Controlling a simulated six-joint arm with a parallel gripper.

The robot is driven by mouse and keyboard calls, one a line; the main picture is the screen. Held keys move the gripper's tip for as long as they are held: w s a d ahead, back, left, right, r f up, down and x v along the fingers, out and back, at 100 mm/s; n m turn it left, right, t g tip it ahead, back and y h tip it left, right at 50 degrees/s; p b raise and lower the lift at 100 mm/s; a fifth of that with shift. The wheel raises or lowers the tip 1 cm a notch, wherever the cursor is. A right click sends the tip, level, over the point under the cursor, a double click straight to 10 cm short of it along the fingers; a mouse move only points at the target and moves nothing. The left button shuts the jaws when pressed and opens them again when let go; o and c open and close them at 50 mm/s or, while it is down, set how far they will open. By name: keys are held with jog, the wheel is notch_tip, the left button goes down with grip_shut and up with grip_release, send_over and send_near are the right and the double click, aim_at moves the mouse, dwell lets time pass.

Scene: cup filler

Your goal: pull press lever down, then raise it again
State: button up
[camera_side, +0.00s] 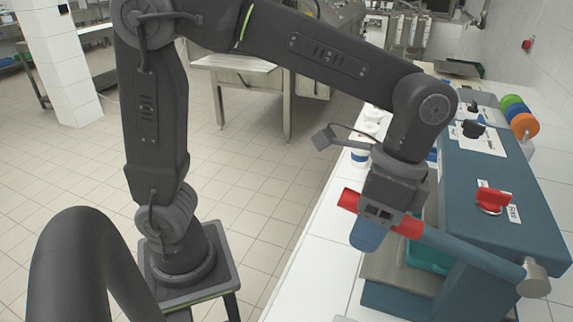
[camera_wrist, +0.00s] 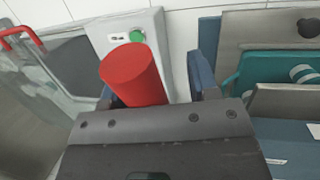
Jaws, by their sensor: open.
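The press lever has a red handle (camera_side: 410,226) and a blue bar (camera_side: 470,257) that runs to a grey pivot on the side of the blue machine (camera_side: 500,215). In the side view the bar slopes a little, with its handle end higher than the pivot. My gripper (camera_side: 368,234) is at the handle, which sticks out on both sides of it. In the wrist view the red handle (camera_wrist: 133,75) lies between the two blue fingers of my gripper (camera_wrist: 152,85). The fingers are open, with a gap beside the handle on the right. Part of the handle is hidden behind the gripper body.
A teal part (camera_side: 428,256) sits low in the machine's opening, behind the lever. White cups (camera_side: 372,113) stand on the white table behind my gripper. A green button (camera_wrist: 137,36) shows in the wrist view.

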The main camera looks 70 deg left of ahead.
notch_tip(320, 180, up, 10)
jog(key=w+a+t+h, duration=0.1)
jog(key=w+a+t, duration=0.1)
jog(key=a, duration=0.1)
jog(key=s+a+f+n+t+y, duration=0.1)
jog(key=s+a+f+n+t, duration=0.5)
jog(key=a+f+n, duration=0.3)
jog(key=shift+s+a+f+t, duration=0.25)
jog(key=shift+s+a, duration=0.65)
jog(key=shift+a, duration=0.95)
jog(key=shift+r, duration=0.1)
jog(key=w+d+r+m+g+h, duration=0.1)
jog(key=w+d+r+m+g, duration=0.35)
jog(key=d+r, duration=0.2)
jog(key=w+d+r+m+g, duration=0.3)
jog(key=d+r+m, duration=0.2)
jog(key=d+r, duration=0.15)
jog(key=d+x, duration=0.1)
jog(key=x, duration=1.3)
jog(key=shift+w+f+n, duration=0.25)
jog(key=shift+f+n, duration=0.05)
jog(key=shift+n, duration=0.05)
